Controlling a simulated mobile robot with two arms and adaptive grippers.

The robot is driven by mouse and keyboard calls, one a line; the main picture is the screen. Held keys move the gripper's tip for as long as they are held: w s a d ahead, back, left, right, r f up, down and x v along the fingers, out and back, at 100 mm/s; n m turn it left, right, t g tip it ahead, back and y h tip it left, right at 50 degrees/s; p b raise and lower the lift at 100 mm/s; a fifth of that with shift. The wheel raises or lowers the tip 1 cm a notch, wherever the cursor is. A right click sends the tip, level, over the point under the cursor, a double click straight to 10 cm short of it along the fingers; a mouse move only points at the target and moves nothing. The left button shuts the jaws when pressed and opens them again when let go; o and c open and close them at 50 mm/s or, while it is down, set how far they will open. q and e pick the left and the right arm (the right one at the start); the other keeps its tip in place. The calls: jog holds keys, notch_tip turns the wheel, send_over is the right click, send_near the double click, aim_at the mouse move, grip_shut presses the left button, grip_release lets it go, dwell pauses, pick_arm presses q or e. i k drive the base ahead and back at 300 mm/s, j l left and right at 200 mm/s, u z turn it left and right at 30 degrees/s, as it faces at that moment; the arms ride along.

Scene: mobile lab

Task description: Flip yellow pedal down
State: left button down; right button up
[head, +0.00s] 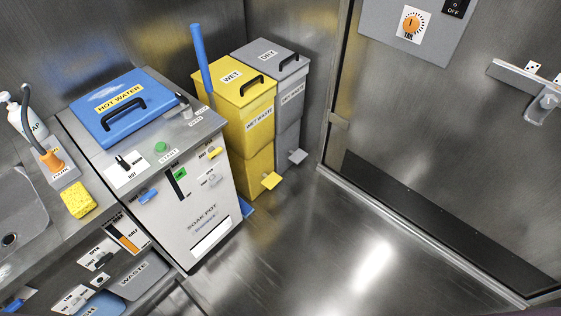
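The yellow pedal (271,181) sticks out near the floor from the front of the yellow WET waste bin (258,165). It looks roughly level, though its exact tilt is hard to tell. The bin's yellow lid (222,97), with a black handle, is shut. Neither of my grippers shows in the head view.
The grey DRY bin (290,129) with a grey pedal (298,157) stands right of the yellow bin. The white SOAK POT cabinet (193,194) stands to its left, with a blue pole (201,62) rising behind. The metal floor (330,250) in front is clear.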

aim_at(270, 181)
jog(key=i+l+u, duration=0.1)
jog(key=l, duration=0.25)
jog(key=i+l, duration=0.3)
jog(key=i+l+u, duration=0.15)
jog(key=l, duration=0.25)
jog(key=i+l+u, duration=0.1)
jog(key=i+l, duration=0.15)
jog(key=l, duration=0.15)
jog(key=i+l+u, duration=0.1)
jog(key=l, duration=0.25)
jog(key=i+l, duration=0.2)
jog(key=l, duration=0.25)
jog(key=i+j+u, duration=0.05)
